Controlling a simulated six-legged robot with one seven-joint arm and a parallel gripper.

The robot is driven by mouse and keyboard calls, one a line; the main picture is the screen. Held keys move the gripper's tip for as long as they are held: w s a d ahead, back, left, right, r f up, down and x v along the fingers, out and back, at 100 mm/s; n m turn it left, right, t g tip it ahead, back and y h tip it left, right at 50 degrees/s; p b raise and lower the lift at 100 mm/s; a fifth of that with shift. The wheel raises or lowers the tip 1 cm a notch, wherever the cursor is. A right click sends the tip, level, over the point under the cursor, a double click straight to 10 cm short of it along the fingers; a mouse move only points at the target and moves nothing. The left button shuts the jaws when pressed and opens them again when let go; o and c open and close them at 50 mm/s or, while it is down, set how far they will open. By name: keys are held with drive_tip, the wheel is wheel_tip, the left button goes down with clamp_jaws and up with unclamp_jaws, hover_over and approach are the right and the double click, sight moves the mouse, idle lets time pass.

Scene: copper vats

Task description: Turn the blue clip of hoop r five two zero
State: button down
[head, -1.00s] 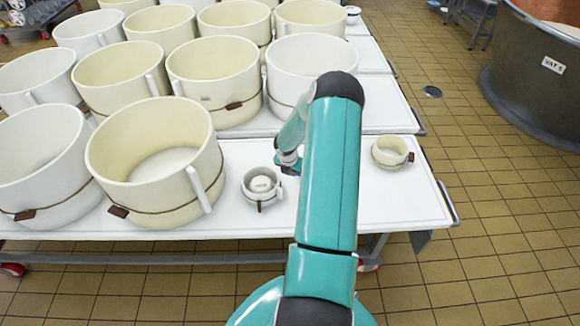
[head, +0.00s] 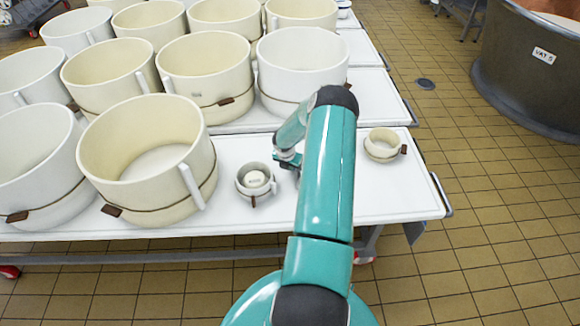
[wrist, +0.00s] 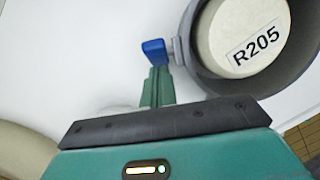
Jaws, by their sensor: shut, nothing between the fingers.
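A small grey hoop (head: 242,190) stands on the white table, around a cream disc. In the wrist view the hoop (wrist: 207,72) is at the upper right, and the disc (wrist: 230,25) carries a label reading R205, not R520. A blue clip (wrist: 154,48) sits beside the hoop's left side, near a grey lug on its wall. My gripper (wrist: 155,72) is shut and empty, its fingertips just below the clip; whether they touch it I cannot tell. In the head view my arm partly hides the gripper, to the right of the hoop.
A small cream hoop (head: 383,146) stands to the right of my arm. Large cream hoops (head: 147,160) crowd the left and back of the table (head: 400,200). A copper vat (head: 530,75) labelled VAT 5 stands at the right. The table's front right is clear.

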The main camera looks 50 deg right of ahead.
drive_tip(key=shift+f+h, duration=0.15)
drive_tip(key=shift+h, duration=0.15)
drive_tip(key=shift+d+f+h, duration=0.2)
drive_tip(key=shift+h, duration=0.2)
drive_tip(key=shift+f, duration=0.1)
drive_tip(key=shift+a+f, duration=0.2)
drive_tip(key=shift+f, duration=0.25)
idle(0.4)
drive_tip(key=shift+r, duration=0.8)
drive_tip(key=shift+a, duration=0.1)
